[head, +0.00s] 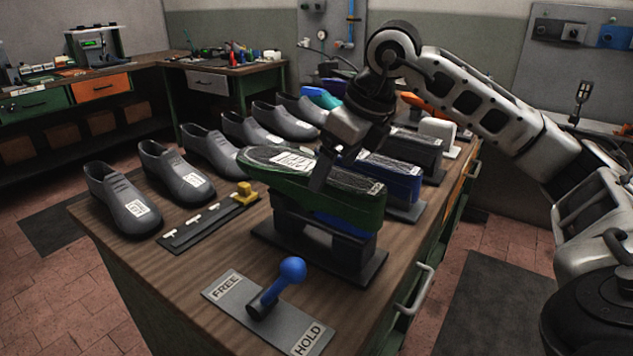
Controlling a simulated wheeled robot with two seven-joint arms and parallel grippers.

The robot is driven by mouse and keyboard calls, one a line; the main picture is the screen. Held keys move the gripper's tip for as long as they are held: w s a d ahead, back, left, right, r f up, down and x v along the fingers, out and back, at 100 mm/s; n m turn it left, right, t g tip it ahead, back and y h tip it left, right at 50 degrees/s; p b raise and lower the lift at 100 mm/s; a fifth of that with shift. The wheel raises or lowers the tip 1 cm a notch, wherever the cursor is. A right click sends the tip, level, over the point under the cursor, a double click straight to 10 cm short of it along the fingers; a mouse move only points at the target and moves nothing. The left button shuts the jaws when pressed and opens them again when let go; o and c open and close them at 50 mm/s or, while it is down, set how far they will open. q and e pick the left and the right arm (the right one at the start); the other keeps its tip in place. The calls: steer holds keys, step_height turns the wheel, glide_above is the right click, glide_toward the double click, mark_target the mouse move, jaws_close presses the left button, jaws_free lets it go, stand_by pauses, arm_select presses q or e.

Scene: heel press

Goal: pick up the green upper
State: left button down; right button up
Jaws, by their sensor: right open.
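My right gripper (327,168) reaches down from above at the middle of the green upper. One dark finger shows against the near side of the upper; the other finger is hidden behind the gripper or the upper. The gripper is open. I cannot tell whether the finger touches the upper. My left gripper is not in view.
Several grey shoes (122,200) stand along the bench's left side. A blue upper (390,178) sits on a stand just behind the green one. A blue-knobbed lever (291,270) on a plate marked FREE and HOLD stands in front. A slotted strip with a yellow slider (247,193) lies left.

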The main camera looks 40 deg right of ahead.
mark_target(331, 174)
steer(key=shift+x, duration=2)
steer(key=c, duration=1.2)
steer(key=shift+o, duration=0.2)
steer(key=shift+w+r, duration=0.1)
steer(key=shift+r, duration=0.05)
step_height(331, 174, up, 9)
steer(key=shift+f+p, duration=0.2)
steer(key=shift+p, duration=0.45)
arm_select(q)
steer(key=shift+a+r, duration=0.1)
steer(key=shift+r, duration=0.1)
arm_select(e)
steer(key=shift+r, duration=0.65)
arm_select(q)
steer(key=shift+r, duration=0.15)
arm_select(e)
steer(key=shift+r, duration=0.1)
